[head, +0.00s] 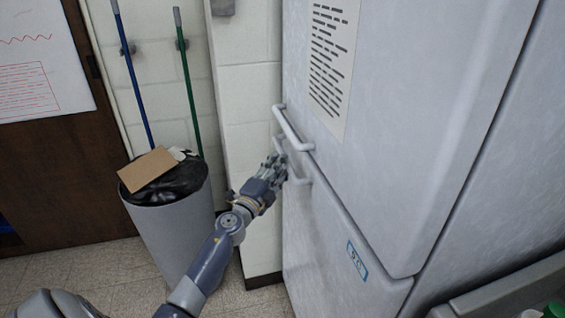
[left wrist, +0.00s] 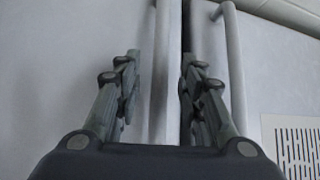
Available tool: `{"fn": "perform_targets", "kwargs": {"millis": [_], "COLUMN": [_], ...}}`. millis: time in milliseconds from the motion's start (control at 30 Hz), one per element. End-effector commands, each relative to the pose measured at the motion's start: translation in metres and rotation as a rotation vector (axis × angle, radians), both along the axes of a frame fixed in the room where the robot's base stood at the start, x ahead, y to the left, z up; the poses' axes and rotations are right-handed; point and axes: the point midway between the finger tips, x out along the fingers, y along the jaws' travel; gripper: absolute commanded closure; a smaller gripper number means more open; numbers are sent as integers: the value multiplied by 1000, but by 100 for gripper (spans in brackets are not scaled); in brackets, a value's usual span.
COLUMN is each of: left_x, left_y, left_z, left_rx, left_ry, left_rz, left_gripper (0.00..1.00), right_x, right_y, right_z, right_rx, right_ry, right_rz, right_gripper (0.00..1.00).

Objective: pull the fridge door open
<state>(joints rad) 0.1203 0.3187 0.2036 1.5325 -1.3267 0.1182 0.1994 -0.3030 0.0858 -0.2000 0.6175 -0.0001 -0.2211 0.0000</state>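The fridge has a white upper door (head: 420,110) and a lower door (head: 325,235); both look shut. The upper door's bar handle (head: 292,128) is near its lower left edge. The lower door's handle (head: 299,179) sits just below the seam. My left gripper (head: 278,168) is at the lower handle and partly hides it. In the left wrist view its fingers (left wrist: 158,72) are spread, with the lower handle (left wrist: 161,105) between them. The upper handle (left wrist: 234,65) is outside the right finger. I cannot tell whether any finger touches a handle. My right gripper is not in view.
A grey bin (head: 178,235) with a black liner and cardboard (head: 147,169) stands left of my left arm. Blue (head: 131,70) and green (head: 187,85) poles hang on the wall. A counter edge (head: 510,290) is at lower right. Some floor (head: 100,270) is clear.

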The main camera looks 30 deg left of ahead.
Motion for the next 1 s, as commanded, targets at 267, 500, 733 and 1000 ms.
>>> {"fn": "perform_targets", "kwargs": {"millis": [267,500,733,1000], "left_x": [24,27,27,26], "left_y": [2,2,2,3], "left_z": [3,3,3,3], "left_rx": [-1,-1,-1,0], "left_ry": [0,1,0,1], "left_rz": [0,0,0,2], "left_gripper": [64,64,91,100], "right_x": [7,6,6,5], "right_y": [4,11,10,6], "right_z": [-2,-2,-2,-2], "right_rx": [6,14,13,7], "right_ry": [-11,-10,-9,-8], "right_rz": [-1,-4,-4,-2], "right_gripper": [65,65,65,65]}}
